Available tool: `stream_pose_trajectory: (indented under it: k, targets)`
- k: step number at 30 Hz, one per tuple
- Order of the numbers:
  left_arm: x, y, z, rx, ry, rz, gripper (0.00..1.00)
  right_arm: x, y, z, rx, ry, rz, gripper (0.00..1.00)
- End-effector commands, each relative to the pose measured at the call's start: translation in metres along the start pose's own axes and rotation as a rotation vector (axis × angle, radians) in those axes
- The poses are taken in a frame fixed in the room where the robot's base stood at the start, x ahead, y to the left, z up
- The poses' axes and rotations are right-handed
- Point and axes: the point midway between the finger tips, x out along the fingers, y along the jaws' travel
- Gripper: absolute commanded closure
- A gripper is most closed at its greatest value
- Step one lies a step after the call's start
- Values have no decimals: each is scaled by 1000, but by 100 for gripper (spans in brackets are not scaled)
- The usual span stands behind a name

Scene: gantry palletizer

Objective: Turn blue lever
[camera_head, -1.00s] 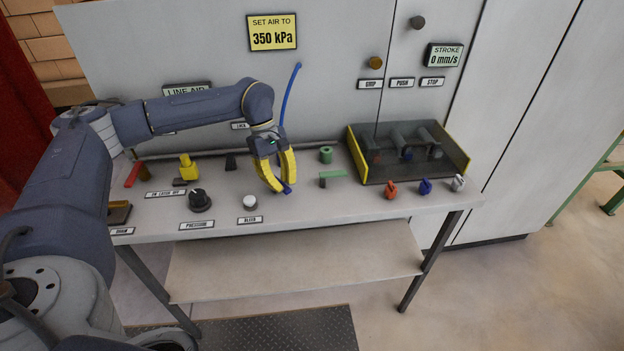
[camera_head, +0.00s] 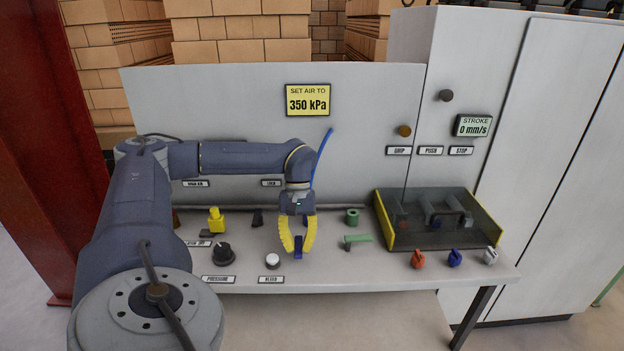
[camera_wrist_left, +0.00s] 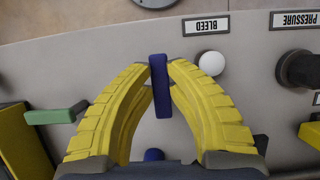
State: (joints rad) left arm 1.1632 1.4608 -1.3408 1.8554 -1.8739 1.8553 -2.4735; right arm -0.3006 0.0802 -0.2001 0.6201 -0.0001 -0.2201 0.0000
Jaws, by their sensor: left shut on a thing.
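The blue lever (camera_head: 298,243) stands on the bench, right of the white BLEED button (camera_head: 272,260). My left gripper (camera_head: 297,251) reaches down over it with curved yellow fingers, one on each side. In the left wrist view the blue lever (camera_wrist_left: 160,86) is a flat bar between the fingertips of my left gripper (camera_wrist_left: 161,62), which are closed against it near one end. The lever's foot is partly hidden by the fingers in the head view. My right gripper is not in view.
A green lever (camera_head: 357,240) stands right of my gripper, with a green ring part (camera_head: 352,216) behind it. A yellow-sided tray (camera_head: 440,243) and red, blue and grey knobs (camera_head: 455,258) are farther right. The black PRESSURE knob (camera_head: 223,253) and a yellow fitting (camera_head: 216,220) are left.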

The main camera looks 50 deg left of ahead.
Motion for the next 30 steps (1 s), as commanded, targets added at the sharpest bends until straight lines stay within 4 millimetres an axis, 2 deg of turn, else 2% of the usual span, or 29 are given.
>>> stream_pose_trajectory:
  k: [14, 15, 21, 30]
  targets:
    - [2, -6, 1, 5, -3, -5, 100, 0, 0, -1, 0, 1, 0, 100]
    - [2, -6, 1, 5, -3, -5, 80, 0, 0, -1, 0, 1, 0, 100]
    - [1, -5, 0, 4, -2, -4, 58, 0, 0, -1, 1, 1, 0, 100]
    - [-2, -5, 0, 4, 0, -2, 58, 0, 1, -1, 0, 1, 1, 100]
